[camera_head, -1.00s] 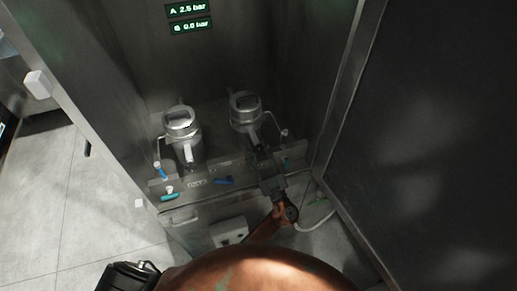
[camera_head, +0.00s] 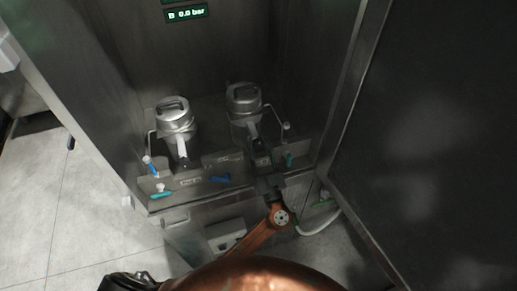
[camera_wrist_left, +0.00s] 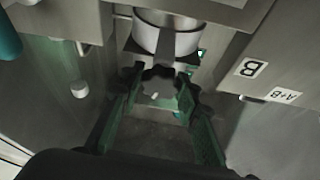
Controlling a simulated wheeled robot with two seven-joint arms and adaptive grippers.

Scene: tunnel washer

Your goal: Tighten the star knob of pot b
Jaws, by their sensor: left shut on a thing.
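Pot b (camera_head: 245,101) is the right one of two metal pots in the cabinet, and its lower part also shows in the left wrist view (camera_wrist_left: 165,36). Its dark star knob (camera_wrist_left: 160,77) shows in the left wrist view, below the pot. My left gripper (camera_head: 262,163) is in front of and below pot b. In the left wrist view its fingers (camera_wrist_left: 158,92) lie on both sides of the knob and are shut on it. The exact finger contact is dark. My right gripper is not in view.
The other pot (camera_head: 174,117) stands to the left. A panel with blue levers (camera_head: 220,179) runs below the pots. A display (camera_head: 186,13) reads B 0.0 bar. A "B" label (camera_wrist_left: 251,67) is right of the knob. A dark door (camera_head: 440,150) stands at right.

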